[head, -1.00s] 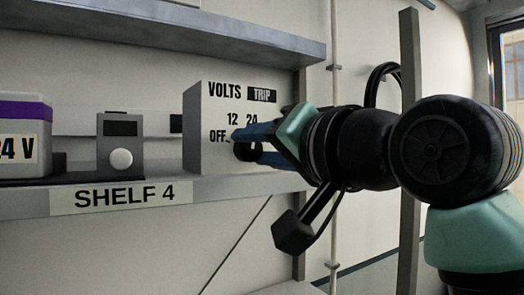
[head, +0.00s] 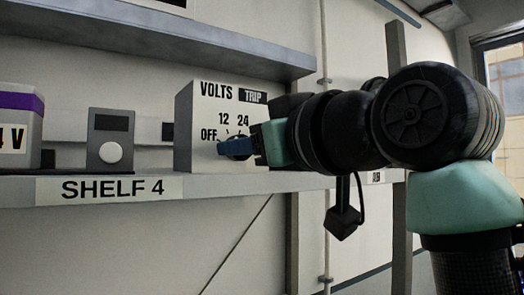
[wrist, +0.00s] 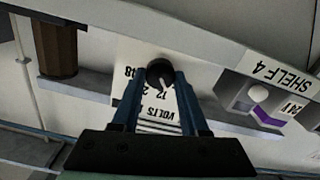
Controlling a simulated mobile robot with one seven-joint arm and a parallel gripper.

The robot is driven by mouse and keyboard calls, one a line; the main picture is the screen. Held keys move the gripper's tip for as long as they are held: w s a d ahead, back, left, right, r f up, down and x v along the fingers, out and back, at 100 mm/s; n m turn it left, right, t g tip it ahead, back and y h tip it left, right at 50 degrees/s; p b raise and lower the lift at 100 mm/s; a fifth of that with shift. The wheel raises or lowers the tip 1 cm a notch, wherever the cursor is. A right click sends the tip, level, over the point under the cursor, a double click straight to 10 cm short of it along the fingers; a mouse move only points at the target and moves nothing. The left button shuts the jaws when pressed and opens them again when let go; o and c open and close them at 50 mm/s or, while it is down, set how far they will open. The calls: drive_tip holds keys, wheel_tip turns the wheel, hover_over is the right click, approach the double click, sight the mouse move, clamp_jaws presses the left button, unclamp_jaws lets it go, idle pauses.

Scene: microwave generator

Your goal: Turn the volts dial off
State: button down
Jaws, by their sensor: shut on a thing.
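The volts box (head: 190,125) is a pale box on the shelf, its front marked VOLTS, TRIP, OFF, 12 and 24. My gripper (head: 232,147) reaches it from the right, its blue fingers at the lower front and hiding the dial in the head view. In the wrist view the box face (wrist: 128,85) appears upside down. The round black dial (wrist: 159,70) sits between the fingertips of my gripper (wrist: 160,77), which is shut on it. A pale pointer line shows on the dial, slanting toward the lower right there; which label it meets is unclear.
Left of the box on the shelf (head: 225,184) stand a grey unit with a white knob (head: 109,152) and a purple-banded battery-like block (head: 18,135). An upper shelf (head: 150,38) overhangs the box. A dark upright post (head: 397,50) stands behind my arm.

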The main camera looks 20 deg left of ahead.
drive_tip(key=n+b, duration=0.1)
drive_tip(key=n, duration=0.4)
drive_tip(key=shift+f, duration=0.1)
idle(0.4)
drive_tip(key=c, duration=0.7)
unclamp_jaws()
drive_tip(key=shift+s, duration=0.1)
drive_tip(key=b+v, duration=0.6)
drive_tip(key=v, duration=0.7)
